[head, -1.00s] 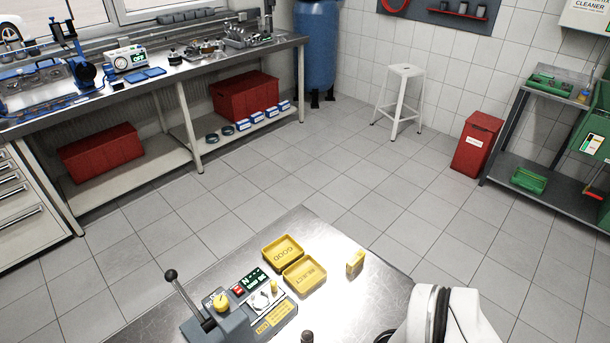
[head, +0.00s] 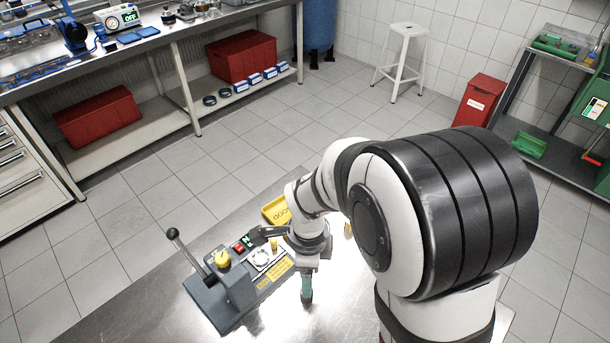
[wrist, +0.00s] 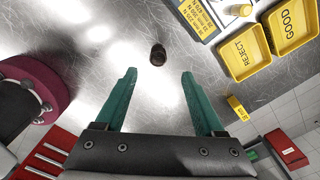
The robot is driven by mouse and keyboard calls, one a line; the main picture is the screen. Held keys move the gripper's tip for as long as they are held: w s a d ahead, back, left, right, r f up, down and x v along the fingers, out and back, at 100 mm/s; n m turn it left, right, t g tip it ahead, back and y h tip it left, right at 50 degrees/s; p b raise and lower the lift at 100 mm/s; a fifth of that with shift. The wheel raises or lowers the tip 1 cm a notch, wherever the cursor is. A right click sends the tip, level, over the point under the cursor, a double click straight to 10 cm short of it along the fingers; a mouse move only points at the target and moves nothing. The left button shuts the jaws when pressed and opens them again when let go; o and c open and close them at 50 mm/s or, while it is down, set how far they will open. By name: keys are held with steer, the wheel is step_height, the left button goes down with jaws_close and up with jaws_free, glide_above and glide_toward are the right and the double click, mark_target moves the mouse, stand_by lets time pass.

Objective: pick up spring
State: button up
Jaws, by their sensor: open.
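The spring (wrist: 158,54) shows in the wrist view as a small dark coil on the bare metal table, apart from the fingers. It lies ahead of the fingertips, roughly in line with the gap between them. My gripper (wrist: 159,76) is open and empty, with two green fingers spread wide. In the head view, my gripper (head: 306,293) hangs over the table just right of the spring tester. I cannot make out the spring in the head view; my arm and gripper cover that part.
The grey tester (head: 225,298) with its raised lever stands left of my gripper. Yellow trays marked REJECT (wrist: 243,50) and GOOD (wrist: 289,22) lie beyond it. A small yellow block (wrist: 237,108) stands near the table edge. The table around the spring is clear.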

steer(key=f, duration=0.8)
steer(key=shift+s+a+f, duration=0.15)
steer(key=shift+s+f, duration=0.05)
jaws_close()
